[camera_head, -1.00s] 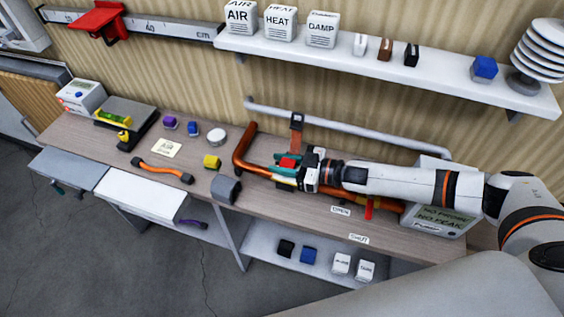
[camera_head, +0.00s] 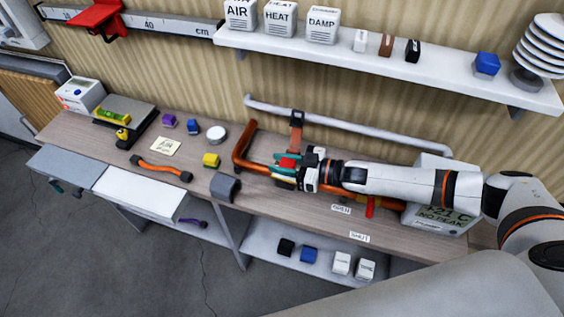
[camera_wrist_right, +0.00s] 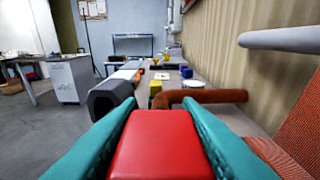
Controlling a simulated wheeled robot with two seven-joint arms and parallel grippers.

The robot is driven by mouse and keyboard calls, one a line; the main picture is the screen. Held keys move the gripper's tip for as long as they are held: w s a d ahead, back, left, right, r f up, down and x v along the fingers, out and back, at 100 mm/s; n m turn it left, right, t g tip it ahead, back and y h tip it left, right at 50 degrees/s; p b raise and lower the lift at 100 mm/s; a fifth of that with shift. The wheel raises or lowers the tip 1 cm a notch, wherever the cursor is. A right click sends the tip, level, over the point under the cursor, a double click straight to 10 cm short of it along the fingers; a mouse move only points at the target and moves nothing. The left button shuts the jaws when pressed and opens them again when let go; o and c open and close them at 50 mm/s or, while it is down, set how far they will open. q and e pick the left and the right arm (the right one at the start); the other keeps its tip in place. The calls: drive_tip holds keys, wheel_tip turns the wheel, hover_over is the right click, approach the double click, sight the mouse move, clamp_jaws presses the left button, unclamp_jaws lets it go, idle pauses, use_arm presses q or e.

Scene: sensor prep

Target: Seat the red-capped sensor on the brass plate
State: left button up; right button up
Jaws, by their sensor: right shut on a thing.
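My right gripper (camera_head: 285,168) reaches in from the right, low over the middle of the bench. Its teal fingers are shut on the red-capped sensor (camera_head: 289,161). In the wrist view the red cap (camera_wrist_right: 160,148) fills the gap between the two teal fingers, and the sensor's lower part is hidden. I cannot make out the brass plate clearly; the gripper and arm cover the area around it. I cannot tell whether the sensor touches anything below. My left gripper is not in view.
A copper pipe (camera_head: 240,152) bends around the gripper's left side. A dark grey block (camera_head: 225,187) and a yellow block (camera_head: 211,160) stand left of it. An orange strap (camera_head: 297,135) hangs behind.

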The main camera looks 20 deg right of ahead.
drive_tip(key=shift+f, duration=0.15)
drive_tip(key=o, duration=1)
drive_tip(key=shift+c, duration=0.2)
drive_tip(key=shift+o, duration=0.5)
drive_tip(key=o, duration=0.3)
drive_tip(key=shift+r, duration=0.2)
